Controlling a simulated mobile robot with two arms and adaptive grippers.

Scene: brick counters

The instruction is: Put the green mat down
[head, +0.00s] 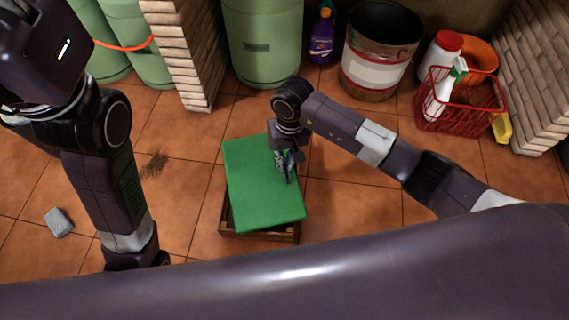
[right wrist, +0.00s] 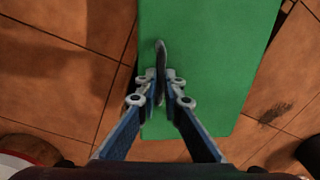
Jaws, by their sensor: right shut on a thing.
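The green mat (head: 260,195) is a flat rectangle above a small wooden crate (head: 258,237) on the tiled floor. It covers most of the crate's top; I cannot tell whether it touches the crate. My right gripper (head: 287,168) is shut on the mat near its right edge.
Green cylinders (head: 262,40), a purple bottle (head: 322,38), a metal bucket (head: 378,55) and a red basket (head: 455,112) with bottles stand at the back. A grey block (head: 58,222) and a dark stain (head: 154,165) lie on the floor at left. Floor around the crate is mostly clear.

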